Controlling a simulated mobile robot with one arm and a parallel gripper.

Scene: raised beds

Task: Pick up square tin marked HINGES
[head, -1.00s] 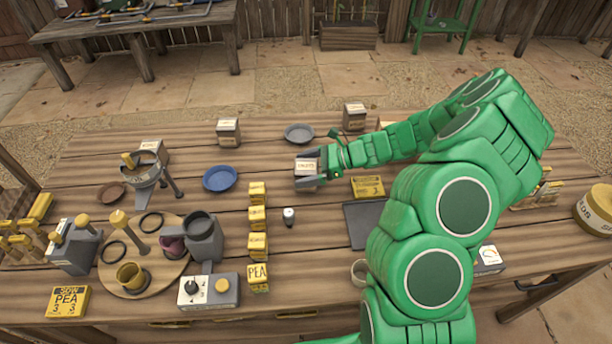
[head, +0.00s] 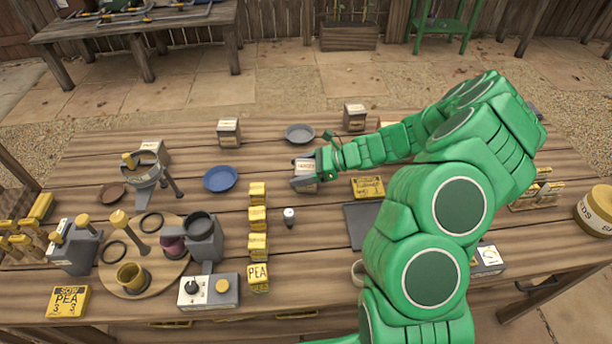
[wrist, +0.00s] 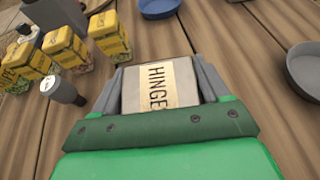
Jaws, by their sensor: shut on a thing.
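The square tin marked HINGES (wrist: 160,86) is pale grey with a cream label, and its lettering shows in the wrist view. My gripper (wrist: 158,80) is shut on it, with one grey finger on each side. In the head view, the tin (head: 305,166) is near the middle of the wooden table, between the fingers of my gripper (head: 304,178). The fingers hide part of its sides. I cannot tell whether its base touches the table.
A blue plate (head: 220,179) lies left of the tin and a grey dish (head: 299,134) lies behind it. Two other labelled tins (head: 229,131) (head: 354,117) stand at the back.

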